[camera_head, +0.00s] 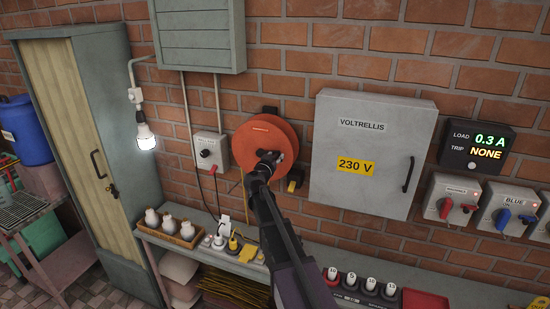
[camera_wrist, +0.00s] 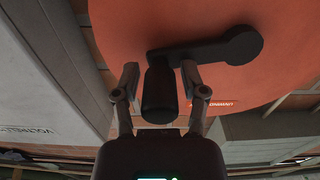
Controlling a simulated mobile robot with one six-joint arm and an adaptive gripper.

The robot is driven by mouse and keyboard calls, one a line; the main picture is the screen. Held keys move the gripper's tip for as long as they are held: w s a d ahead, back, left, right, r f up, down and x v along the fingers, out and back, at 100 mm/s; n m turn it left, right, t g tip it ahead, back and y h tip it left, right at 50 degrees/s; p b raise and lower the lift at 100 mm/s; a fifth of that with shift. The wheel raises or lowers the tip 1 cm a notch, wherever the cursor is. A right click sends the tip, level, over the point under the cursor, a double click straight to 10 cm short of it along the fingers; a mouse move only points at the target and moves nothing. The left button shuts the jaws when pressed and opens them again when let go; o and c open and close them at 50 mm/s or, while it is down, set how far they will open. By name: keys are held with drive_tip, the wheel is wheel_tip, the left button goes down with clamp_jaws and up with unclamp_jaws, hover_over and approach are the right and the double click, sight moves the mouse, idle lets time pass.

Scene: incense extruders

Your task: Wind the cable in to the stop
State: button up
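The orange cable reel (camera_head: 258,135) is mounted on the brick wall, left of the grey cabinet. In the wrist view its orange face (camera_wrist: 240,80) fills much of the picture. A black crank arm (camera_wrist: 215,48) lies across it, with a black handle (camera_wrist: 160,92) standing out towards me. My gripper (camera_wrist: 160,75) has one finger on each side of the handle, with a narrow gap showing on both sides. In the head view my gripper (camera_head: 268,160) is at the lower right of the reel. A black-and-yellow piece (camera_head: 295,179) hangs beside the reel. A thin yellow strand (camera_head: 244,183) shows below it.
The grey VOLTRELLIS cabinet (camera_head: 345,180) stands out close to the reel's right. A load display (camera_head: 477,143) reads 0.3 A and trip NONE. A socket box (camera_head: 211,151) is on the left. A shelf (camera_head: 320,262) with bulbs and plugs runs below.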

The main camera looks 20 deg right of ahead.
clamp_jaws()
drive_tip(key=shift+f, duration=0.2)
